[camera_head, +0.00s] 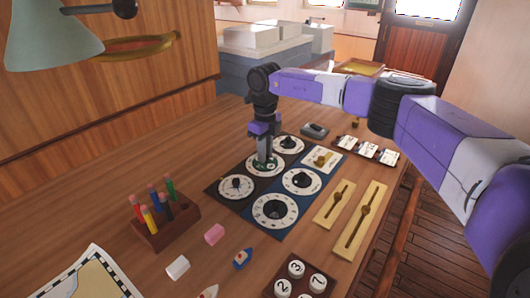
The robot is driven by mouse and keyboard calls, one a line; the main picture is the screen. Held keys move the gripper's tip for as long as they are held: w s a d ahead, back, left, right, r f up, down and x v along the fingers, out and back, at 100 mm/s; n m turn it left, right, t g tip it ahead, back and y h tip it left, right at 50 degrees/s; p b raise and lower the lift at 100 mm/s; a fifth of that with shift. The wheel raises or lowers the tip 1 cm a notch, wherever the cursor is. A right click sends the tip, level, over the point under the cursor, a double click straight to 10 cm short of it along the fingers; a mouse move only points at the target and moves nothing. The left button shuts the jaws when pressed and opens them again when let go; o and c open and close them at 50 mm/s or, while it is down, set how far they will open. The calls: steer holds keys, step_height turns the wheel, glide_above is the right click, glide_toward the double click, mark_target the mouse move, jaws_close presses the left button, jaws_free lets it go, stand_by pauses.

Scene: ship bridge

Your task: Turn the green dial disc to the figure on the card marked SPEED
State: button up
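The green dial disc (272,166) shows as a small green patch in the middle of a white-rimmed dial on the dark panel. My gripper (264,158) points straight down over this dial, with its fingertips at or just above the centre. The fingers hide most of the disc and its pointer, and I cannot tell whether they touch it or grip it. Several white cards (368,151) stand in a dark holder to the right of the panel. Their marks are too small to read, so I cannot tell which one says SPEED.
Other dials with black knobs surround it: upper right (289,143), lower left (236,187), right (301,180) and front (275,209). Two brass sliders (360,220) lie to the right. A pencil holder (168,227) stands at left. The wooden desk (120,215) has free room at left.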

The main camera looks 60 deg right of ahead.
jaws_close()
steer(key=n, duration=0.3)
steer(key=shift+n+b, duration=0.3)
steer(key=shift+n, duration=0.1)
steer(key=n, duration=0.4)
steer(key=shift+n, duration=0.3)
steer(key=n, duration=0.3)
steer(key=shift+n+b, duration=0.3)
steer(key=shift+b, duration=0.1)
steer(key=shift+w+n, duration=0.1)
steer(key=shift+n, duration=1.7)
steer(key=shift+r, duration=0.1)
steer(key=o, duration=0.9)
jaws_free()
